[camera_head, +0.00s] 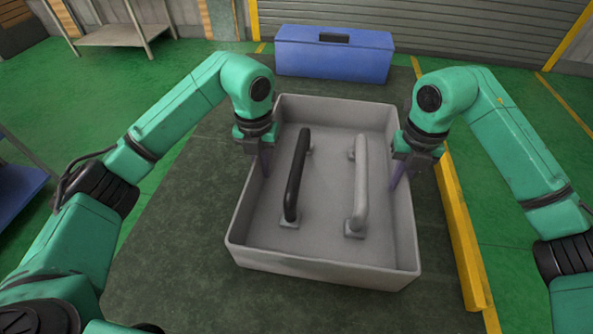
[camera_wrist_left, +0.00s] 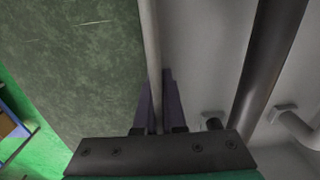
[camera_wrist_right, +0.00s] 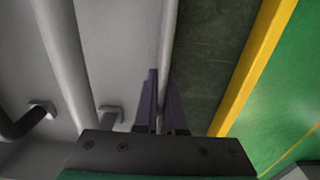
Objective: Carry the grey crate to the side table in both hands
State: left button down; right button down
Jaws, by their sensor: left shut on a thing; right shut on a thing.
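The grey crate (camera_head: 325,264) is an open, shallow box in the middle of the head view. It holds a black bar handle (camera_head: 296,178) and a light grey bar handle (camera_head: 358,190). My left gripper (camera_head: 265,163) is shut on the crate's left wall, whose rim runs between the fingers in the left wrist view (camera_wrist_left: 152,50). My right gripper (camera_head: 398,178) is shut on the right wall, whose rim also shows in the right wrist view (camera_wrist_right: 168,45). Whether the crate is clear of the surface below, I cannot tell. Which piece of furniture is the side table is unclear.
A dark green surface (camera_head: 185,240) lies under the crate, with a yellow bar (camera_head: 458,235) along its right. A blue box (camera_head: 335,56) stands behind the crate. A grey table (camera_head: 115,36) is at the back left, a blue shelf (camera_head: 18,190) at the left edge. Green floor surrounds this.

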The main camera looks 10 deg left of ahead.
pick_arm(q)
jog(key=shift+f+b, duration=0.35)
jog(key=shift+f, duration=0.2)
pick_arm(e)
jog(key=shift+f, duration=0.6)
pick_arm(q)
jog(key=c, duration=1)
grip_release()
jog(key=shift+r+p, duration=0.25)
jog(key=shift+p, duration=0.05)
pick_arm(e)
jog(key=c, duration=1)
grip_release()
jog(key=shift+r, duration=0.25)
pick_arm(q)
jog(key=shift+s, duration=0.1)
pick_arm(e)
jog(key=shift+s+r, duration=0.1)
jog(key=shift+s, duration=0.05)
pick_arm(q)
jog(key=shift+r, duration=0.15)
notch_tip(320, 180, up, 12)
jog(key=shift+f, duration=0.1)
pick_arm(e)
notch_tip(320, 180, up, 12)
pick_arm(q)
jog(key=shift+s, duration=0.1)
